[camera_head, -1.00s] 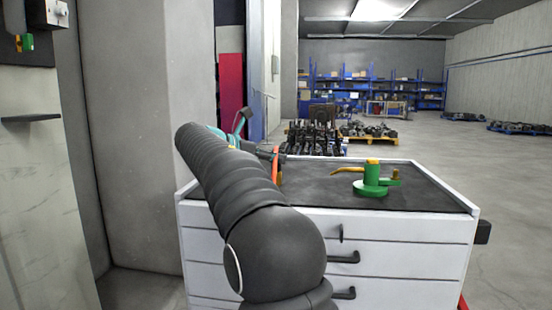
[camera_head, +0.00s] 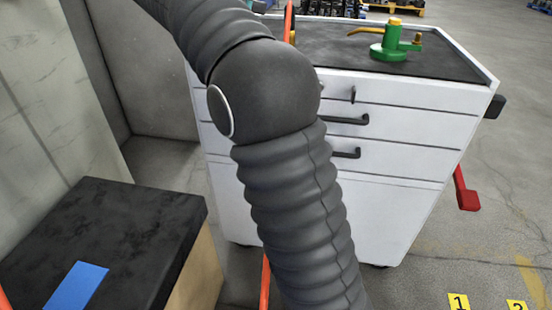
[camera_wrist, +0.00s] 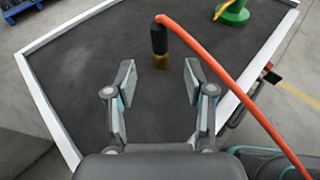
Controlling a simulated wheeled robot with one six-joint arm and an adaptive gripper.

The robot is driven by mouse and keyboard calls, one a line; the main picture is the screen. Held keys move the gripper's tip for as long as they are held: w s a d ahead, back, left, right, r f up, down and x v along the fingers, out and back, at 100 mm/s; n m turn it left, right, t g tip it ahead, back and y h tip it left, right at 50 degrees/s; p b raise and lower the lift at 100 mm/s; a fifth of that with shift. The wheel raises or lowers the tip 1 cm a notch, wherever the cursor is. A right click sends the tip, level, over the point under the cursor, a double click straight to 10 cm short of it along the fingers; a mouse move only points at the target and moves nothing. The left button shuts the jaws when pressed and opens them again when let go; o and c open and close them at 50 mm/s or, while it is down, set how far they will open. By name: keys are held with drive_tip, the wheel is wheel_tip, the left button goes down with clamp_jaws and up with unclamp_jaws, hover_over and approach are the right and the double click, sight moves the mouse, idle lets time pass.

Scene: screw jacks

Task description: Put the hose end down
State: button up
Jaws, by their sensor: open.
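The hose end shows in the wrist view as a black sleeve with a brass tip (camera_wrist: 159,45), on or just over the dark cabinet top (camera_wrist: 80,75). An orange hose (camera_wrist: 215,70) runs from it to the lower right. My gripper (camera_wrist: 160,80) is open, its two fingers apart with nothing between them; the hose end is just beyond the fingertips. In the head view my arm hides most of the hose end; a piece of orange hose (camera_head: 288,18) shows beside the arm. My gripper is out of that view.
A green screw jack with a yellow handle (camera_head: 390,45) stands on the white drawer cabinet (camera_head: 400,150), also seen in the wrist view (camera_wrist: 234,14). The cabinet top has a raised white rim. A dark-topped box with a blue patch (camera_head: 120,235) stands at lower left.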

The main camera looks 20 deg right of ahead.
drive_tip(key=s+f+m+y, duration=0.1)
drive_tip(key=s, duration=0.1)
drive_tip(key=s+d+f+m+y, duration=0.1)
drive_tip(key=s+f, duration=0.1)
drive_tip(key=s, duration=0.1)
drive_tip(key=s+f+m+t+y, duration=0.1)
drive_tip(key=s, duration=0.2)
drive_tip(key=shift+s+d+f+m+y, duration=0.25)
drive_tip(key=shift+f+m+y, duration=0.05)
drive_tip(key=shift+f+y, duration=0.1)
drive_tip(key=s+a+f+m+y, duration=0.3)
drive_tip(key=s+f+m, duration=0.2)
drive_tip(key=s+f, duration=0.2)
drive_tip(key=s+a+f+m+t+y, duration=0.1)
drive_tip(key=s+a+f+m+y, duration=0.2)
drive_tip(key=s+f+m, duration=0.3)
drive_tip(key=s+a+f+m+y, duration=0.3)
drive_tip(key=s+f, duration=0.7)
drive_tip(key=s, duration=0.4)
drive_tip(key=m+y, duration=0.1)
drive_tip(key=m, duration=0.1)
drive_tip(key=shift+a+m+t, duration=0.3)
drive_tip(key=shift+t, duration=0.1)
drive_tip(key=shift+c, duration=1.1)
drive_tip(key=shift+a, duration=0.1)
